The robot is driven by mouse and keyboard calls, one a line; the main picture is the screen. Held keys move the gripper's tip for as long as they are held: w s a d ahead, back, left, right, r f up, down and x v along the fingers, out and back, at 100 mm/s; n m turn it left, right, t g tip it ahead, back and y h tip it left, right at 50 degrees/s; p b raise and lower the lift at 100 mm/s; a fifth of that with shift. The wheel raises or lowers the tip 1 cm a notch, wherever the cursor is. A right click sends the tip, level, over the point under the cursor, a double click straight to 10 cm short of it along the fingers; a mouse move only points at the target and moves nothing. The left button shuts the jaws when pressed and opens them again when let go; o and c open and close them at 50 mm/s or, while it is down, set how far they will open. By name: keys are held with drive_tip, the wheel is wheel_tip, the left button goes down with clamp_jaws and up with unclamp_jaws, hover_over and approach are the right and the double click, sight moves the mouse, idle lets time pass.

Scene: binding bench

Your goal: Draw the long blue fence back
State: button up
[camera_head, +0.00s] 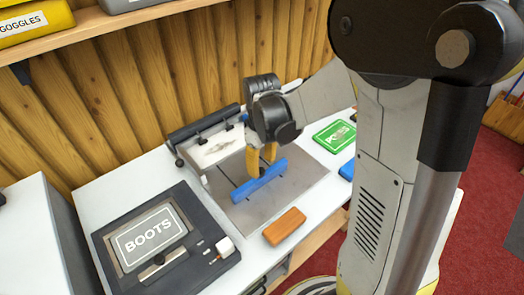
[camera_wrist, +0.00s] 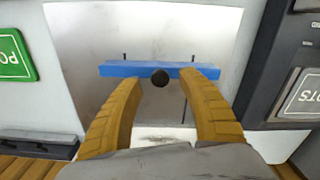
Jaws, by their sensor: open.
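The long blue fence (camera_head: 258,182) lies across a grey metal plate (camera_head: 300,190). In the wrist view the fence (camera_wrist: 120,68) runs crosswise, with a black round knob (camera_wrist: 160,78) at its middle on the side facing my gripper. My gripper (camera_head: 262,157) has yellow fingers and is above the plate, right behind the fence. In the wrist view the fingers (camera_wrist: 160,80) are open, one on each side of the knob, with gaps between. The fingertips overlap the fence's edge in the picture; I cannot tell whether they touch it. The knob is hidden in the head view.
A dark device with a BOOTS screen (camera_head: 151,235) stands left of the plate. An orange block (camera_head: 285,226) lies in front of it. A green sign (camera_head: 335,135) and a blue object (camera_head: 347,170) lie to the right. A black roller bar (camera_head: 204,122) is at the back.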

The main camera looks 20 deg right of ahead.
sight(262, 171)
wheel_tip(262, 171, up, 9)
drive_tip(key=shift+r, duration=0.2)
idle(0.4)
drive_tip(key=s+a+r+m+t, duration=0.2)
drive_tip(key=s+t, duration=0.1)
drive_tip(key=s, duration=0.3)
drive_tip(key=s+a+r+m+t, duration=0.2)
drive_tip(key=s+m+t, duration=0.1)
drive_tip(key=s+t, duration=0.1)
drive_tip(key=shift+s+r+m, duration=0.3)
drive_tip(key=shift+s+r, duration=0.1)
drive_tip(key=shift+s, duration=0.45)
